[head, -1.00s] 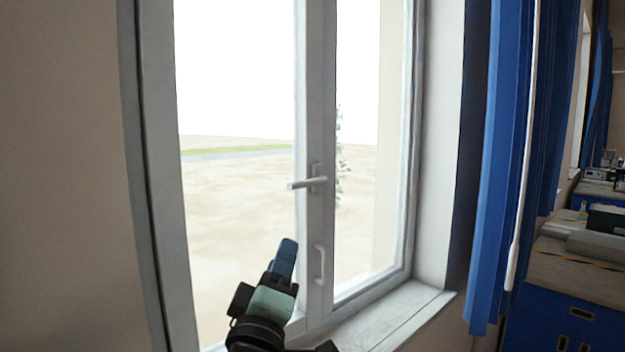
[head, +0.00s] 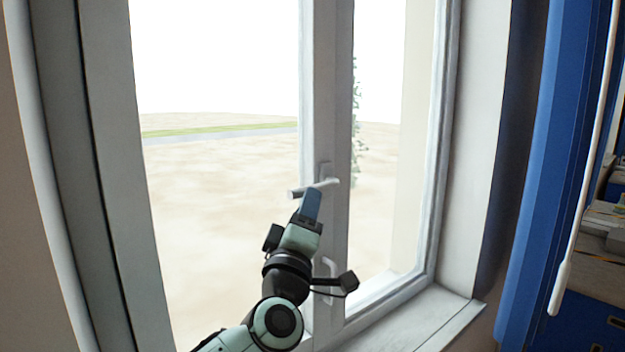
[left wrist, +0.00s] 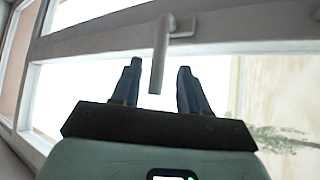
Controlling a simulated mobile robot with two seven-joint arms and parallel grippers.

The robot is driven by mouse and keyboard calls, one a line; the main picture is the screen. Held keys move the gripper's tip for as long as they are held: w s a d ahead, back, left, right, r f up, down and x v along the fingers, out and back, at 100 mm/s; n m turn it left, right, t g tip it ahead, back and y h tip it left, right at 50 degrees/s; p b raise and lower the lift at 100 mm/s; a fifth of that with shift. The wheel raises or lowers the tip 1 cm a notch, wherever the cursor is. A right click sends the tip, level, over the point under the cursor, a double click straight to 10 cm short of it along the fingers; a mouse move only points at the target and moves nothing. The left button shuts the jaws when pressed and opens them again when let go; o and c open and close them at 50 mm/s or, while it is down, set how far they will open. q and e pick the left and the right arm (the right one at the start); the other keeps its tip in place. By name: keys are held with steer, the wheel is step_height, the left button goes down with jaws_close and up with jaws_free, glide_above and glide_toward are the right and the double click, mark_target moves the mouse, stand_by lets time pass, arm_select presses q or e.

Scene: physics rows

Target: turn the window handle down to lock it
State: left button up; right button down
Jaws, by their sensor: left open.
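The window handle (head: 314,188) is a light grey lever on the middle frame post, pointing left and nearly level in the head view. My left gripper (head: 311,203) is just below and in front of the lever, its fingers overlapping it in the picture. In the left wrist view the handle (left wrist: 160,55) hangs between the two open blue fingers of my left gripper (left wrist: 157,85), with a gap on either side. The fingers are not closed on it. My right gripper is not in view.
A second, fixed pull handle (head: 329,280) sits lower on the same post. The window sill (head: 425,320) runs along the bottom right. A blue curtain (head: 560,130) hangs at the right, with a white rod (head: 585,170) in front of it.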

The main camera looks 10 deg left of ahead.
arm_select(q)
steer(key=p+x, duration=0.1)
steer(key=x, duration=0.3)
steer(key=shift+w+r+p, duration=0.25)
steer(key=shift+r+p, duration=0.05)
steer(key=shift+w, duration=0.6)
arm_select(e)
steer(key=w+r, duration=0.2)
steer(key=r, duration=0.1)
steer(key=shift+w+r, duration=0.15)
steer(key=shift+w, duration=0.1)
arm_select(q)
steer(key=shift+s, duration=0.1)
